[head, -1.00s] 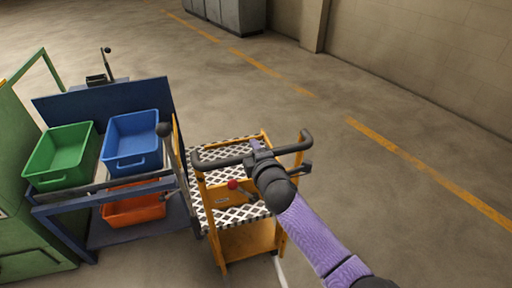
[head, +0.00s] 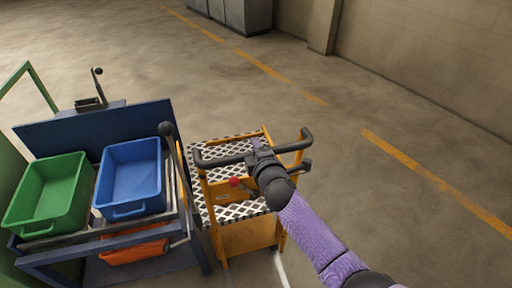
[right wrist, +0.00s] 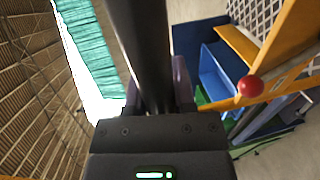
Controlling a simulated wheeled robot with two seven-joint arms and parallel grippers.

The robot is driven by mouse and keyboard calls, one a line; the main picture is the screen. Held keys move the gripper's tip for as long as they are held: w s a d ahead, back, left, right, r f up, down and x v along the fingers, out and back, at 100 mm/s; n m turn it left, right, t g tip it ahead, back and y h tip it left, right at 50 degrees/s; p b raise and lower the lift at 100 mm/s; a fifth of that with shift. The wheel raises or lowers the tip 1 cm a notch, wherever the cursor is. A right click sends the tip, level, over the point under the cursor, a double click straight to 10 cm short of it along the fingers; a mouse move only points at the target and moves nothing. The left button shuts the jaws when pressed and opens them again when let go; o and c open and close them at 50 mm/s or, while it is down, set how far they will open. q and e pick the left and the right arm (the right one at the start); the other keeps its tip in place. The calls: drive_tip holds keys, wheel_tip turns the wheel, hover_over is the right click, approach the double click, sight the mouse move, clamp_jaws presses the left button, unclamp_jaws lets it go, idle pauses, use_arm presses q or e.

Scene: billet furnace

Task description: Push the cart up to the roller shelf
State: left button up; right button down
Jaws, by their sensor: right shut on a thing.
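The yellow cart (head: 246,238) with chequered decks stands right of the roller shelf. It has a black handle bar (head: 222,162) and a red knob (head: 235,182). My right gripper (head: 257,156) is shut on the handle bar, near the middle. In the right wrist view the dark bar (right wrist: 147,45) runs between the fingers (right wrist: 155,95). The blue roller shelf (head: 95,132) is close beside the cart's left side; I cannot tell if they touch. It holds a green bin (head: 48,195) and a blue bin (head: 131,180). My left gripper is out of view.
An orange bin (head: 135,250) sits low in the shelf. A black-knobbed lever (head: 170,145) rises between shelf and cart. Green framework (head: 30,85) stands at far left. Grey cabinets (head: 235,14) stand far back. Floor beyond and right is clear up to the wall (head: 440,60).

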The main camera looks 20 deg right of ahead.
drive_tip(key=shift+r, duration=0.15)
drive_tip(key=shift+c, duration=2.2)
unclamp_jaws()
drive_tip(key=shift+w, duration=0.1)
drive_tip(key=s+r+p, duration=0.1)
drive_tip(key=s+p, duration=0.2)
drive_tip(key=s, duration=0.6)
drive_tip(key=shift+s+d+r+p, duration=0.15)
drive_tip(key=shift+s+r+p, duration=0.2)
drive_tip(key=shift+s, duration=0.05)
